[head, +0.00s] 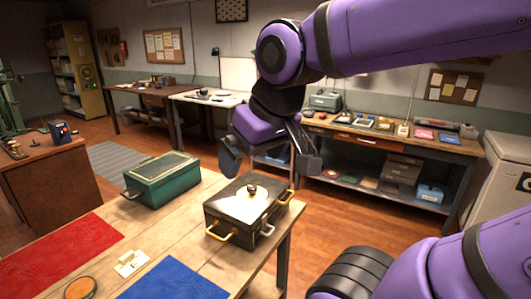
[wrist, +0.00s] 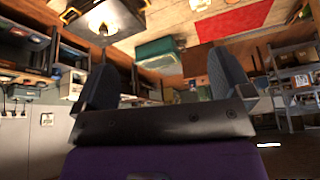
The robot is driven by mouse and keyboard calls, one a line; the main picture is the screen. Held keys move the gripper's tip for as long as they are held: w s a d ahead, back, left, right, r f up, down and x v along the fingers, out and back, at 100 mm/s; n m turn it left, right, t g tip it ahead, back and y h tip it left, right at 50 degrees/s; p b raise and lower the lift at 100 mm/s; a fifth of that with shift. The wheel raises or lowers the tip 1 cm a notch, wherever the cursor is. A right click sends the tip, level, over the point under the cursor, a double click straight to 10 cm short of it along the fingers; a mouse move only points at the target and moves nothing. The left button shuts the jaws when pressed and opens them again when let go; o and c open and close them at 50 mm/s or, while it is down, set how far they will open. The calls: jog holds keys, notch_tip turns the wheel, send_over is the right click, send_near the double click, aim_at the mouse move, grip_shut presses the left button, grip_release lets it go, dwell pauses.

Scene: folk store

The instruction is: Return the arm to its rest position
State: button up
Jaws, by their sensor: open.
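My gripper (head: 270,160) is in the head view, raised over the far edge of the wooden table, above and just behind the black box. Its two dark fingers are spread apart with nothing between them. My purple arm reaches in from the upper right. In the wrist view the open fingers of my gripper (wrist: 163,85) also show, and the room appears upside down.
On the wooden table (head: 185,220) stand a black box (head: 232,213) with yellow handles and a green box (head: 160,180). A workbench (head: 400,140) stands behind; floor (head: 345,215) is clear between.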

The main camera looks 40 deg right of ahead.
jog(key=shift+s+d+r, duration=0.15)
jog(key=shift+s+d, duration=0.05)
jog(key=shift+s, duration=0.3)
jog(key=shift+s+d+r, duration=0.15)
jog(key=shift+s+d, duration=0.05)
jog(key=shift+s, duration=0.3)
dwell(0.5)
